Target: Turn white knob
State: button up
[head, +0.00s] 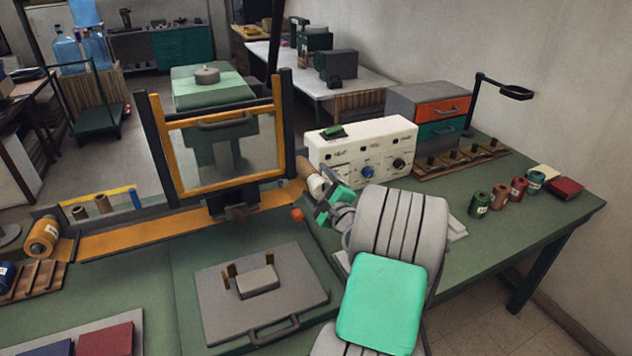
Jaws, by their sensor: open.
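The white control box (346,148) stands at the back of the green bench. Its front shows a blue knob (367,172) and a black knob (399,164). No white knob can be made out for certain; the lower left of the box front is partly hidden by my gripper. My gripper (321,203) is open, in front of the box's lower left corner. A pale rounded piece (316,185) shows right beside it; I cannot tell what it is or whether they touch.
A yellow-framed clear screen (222,150) stands left of the box. A grey plate (262,298) with a handle lies in front. A drawer unit (430,105), a wooden rack (462,160) and several thread spools (500,197) are at right.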

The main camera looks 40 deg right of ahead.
jog(key=shift+w, duration=0.1)
jog(key=shift+c, duration=0.2)
jog(key=c, duration=1.3)
jog(key=shift+f+n+b, duration=0.1)
jog(key=shift+n+b, duration=0.2)
jog(key=shift+b, duration=0.1)
